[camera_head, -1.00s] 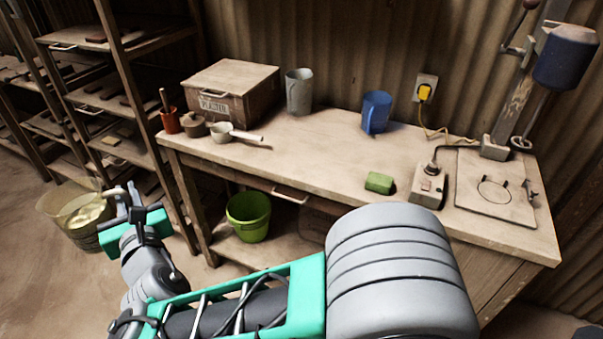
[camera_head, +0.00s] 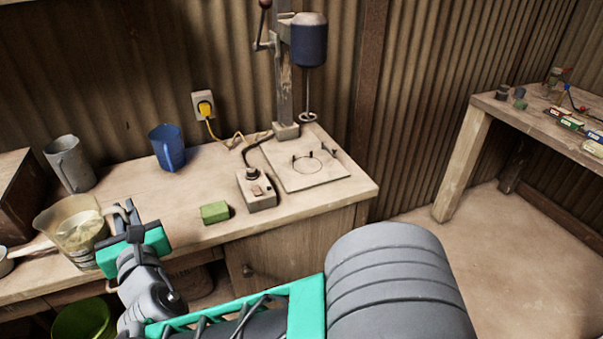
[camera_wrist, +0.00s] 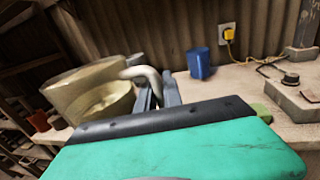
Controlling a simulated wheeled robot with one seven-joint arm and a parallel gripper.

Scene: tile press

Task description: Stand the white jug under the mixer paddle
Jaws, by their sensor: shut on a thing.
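My gripper (camera_head: 122,215) is shut on the handle of the white jug (camera_head: 72,228), a cloudy, see-through jug with pale contents. The jug is held upright at the lower left of the head view, in front of the bench. In the wrist view the jug (camera_wrist: 85,92) is left of my gripper (camera_wrist: 158,92), with its curved handle between the fingers. The mixer paddle (camera_head: 307,117) hangs on a rod below the blue motor (camera_head: 309,45). Beneath it is a base board (camera_head: 322,182) with a marked circle and small pegs. The circle is empty.
The bench (camera_head: 210,190) also bears a blue jug (camera_head: 167,148), a grey metal jug (camera_head: 70,165), a green block (camera_head: 214,212) and a switch box (camera_head: 257,190) with a cable. A green bucket (camera_head: 85,320) is low at left. Another table (camera_head: 490,115) stands at right.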

